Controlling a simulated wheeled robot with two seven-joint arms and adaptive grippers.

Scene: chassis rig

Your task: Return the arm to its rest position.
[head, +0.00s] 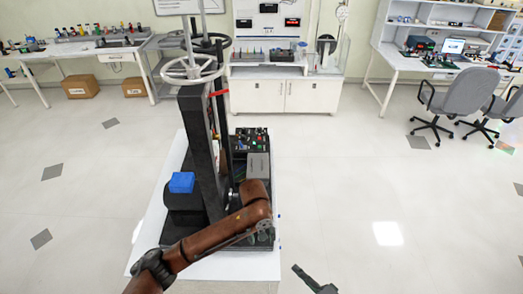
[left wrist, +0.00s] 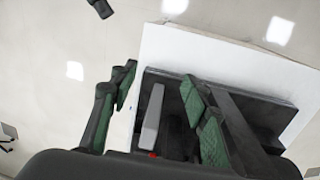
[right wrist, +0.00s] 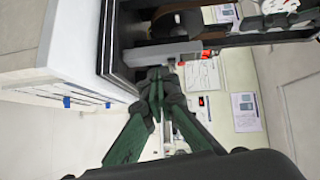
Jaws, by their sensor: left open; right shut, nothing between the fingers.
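My right gripper (head: 315,283) shows at the bottom of the head view, off the right side of the white table. In the right wrist view its green fingers (right wrist: 156,88) come together at the tips with nothing between them. My brown left arm crosses the front of the table in the head view; its gripper is hidden there. In the left wrist view my left gripper (left wrist: 158,80) is open, its green-padded fingers wide apart. A grey bar (left wrist: 152,118) on the black base shows in the gap; I cannot tell whether it is below the fingers or level with them.
The black rig (head: 201,150) with a steering wheel (head: 190,70) stands on the white table (head: 150,225). A blue block (head: 181,182) sits on its left part. Open floor (head: 340,180) lies right of the table. Office chairs (head: 465,95), benches and a white cabinet (head: 285,95) stand farther back.

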